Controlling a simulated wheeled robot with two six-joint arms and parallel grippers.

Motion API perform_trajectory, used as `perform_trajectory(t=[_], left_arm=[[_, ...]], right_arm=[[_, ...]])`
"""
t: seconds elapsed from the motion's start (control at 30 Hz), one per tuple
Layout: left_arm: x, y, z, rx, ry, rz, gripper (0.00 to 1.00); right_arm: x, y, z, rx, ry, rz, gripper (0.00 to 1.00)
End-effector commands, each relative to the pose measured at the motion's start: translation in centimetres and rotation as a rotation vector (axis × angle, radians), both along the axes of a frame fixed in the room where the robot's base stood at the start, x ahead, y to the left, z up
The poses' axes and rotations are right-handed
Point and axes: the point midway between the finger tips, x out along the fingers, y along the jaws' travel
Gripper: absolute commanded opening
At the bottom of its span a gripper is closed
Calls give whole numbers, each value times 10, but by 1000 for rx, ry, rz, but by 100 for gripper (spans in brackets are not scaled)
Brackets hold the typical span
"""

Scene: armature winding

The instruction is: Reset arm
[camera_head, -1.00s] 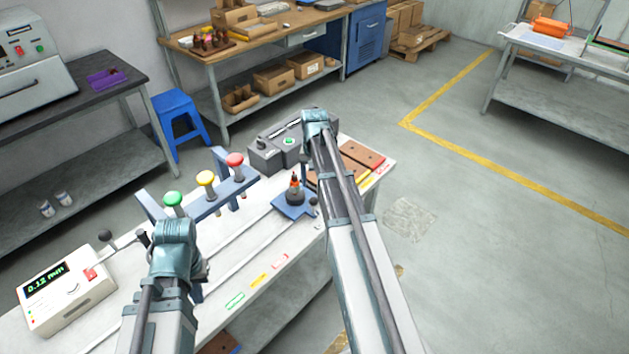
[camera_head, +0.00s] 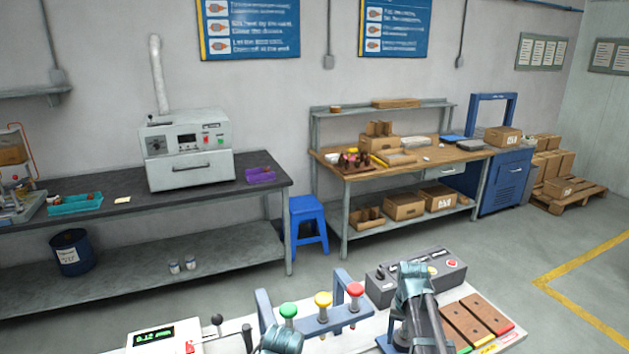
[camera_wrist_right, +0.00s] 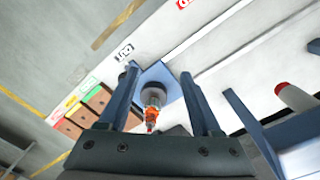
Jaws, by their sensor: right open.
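My right gripper (camera_wrist_right: 158,73) is open in the right wrist view, its two blue-grey fingers spread apart. Between and below them is a small armature (camera_wrist_right: 152,97) with an orange part, on a blue plate (camera_wrist_right: 172,82); I cannot tell the height gap, and no grip on it shows. In the head view my right arm stands at the bottom right and hides the gripper and armature. A piece of my left arm shows at the bottom edge; its gripper is out of the picture.
A blue rack with green, yellow and red knobs (camera_head: 355,290) stands on the white bench. A grey control box (camera_head: 415,275) and brown blocks (camera_head: 477,322) are near my right arm. A meter (camera_head: 165,338) is at left. Behind are a workbench (camera_head: 345,174), blue stool (camera_head: 307,222) and oven (camera_head: 186,150).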

Motion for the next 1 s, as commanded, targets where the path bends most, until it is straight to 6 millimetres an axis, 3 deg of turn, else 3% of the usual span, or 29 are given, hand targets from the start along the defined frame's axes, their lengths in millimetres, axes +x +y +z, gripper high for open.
perform_trajectory(t=[0.03, 0.2, 0.3, 0.4, 0.6, 1.0], left_arm=[[0, 0, -1, 0, 0, 0, 0], [0, 0, -2, 0, 0, 0, 0], [0, 0, -3, 0, 0, 0, 0], [0, 0, -3, 0, 0, 0, 0], [0, 0, -4, 0, 0, 0, 0], [0, 0, -3, 0, 0, 0, 0]], right_arm=[[-27, 39, -1, -7, 7, 93, 66], [-91, 129, -2, -33, 30, 382, 66], [-125, 164, -2, -46, 40, 524, 66], [-152, 186, -2, -56, 47, 630, 66], [-178, 205, -2, -69, 56, 736, 66], [-178, 207, -2, -69, 56, 744, 66]])
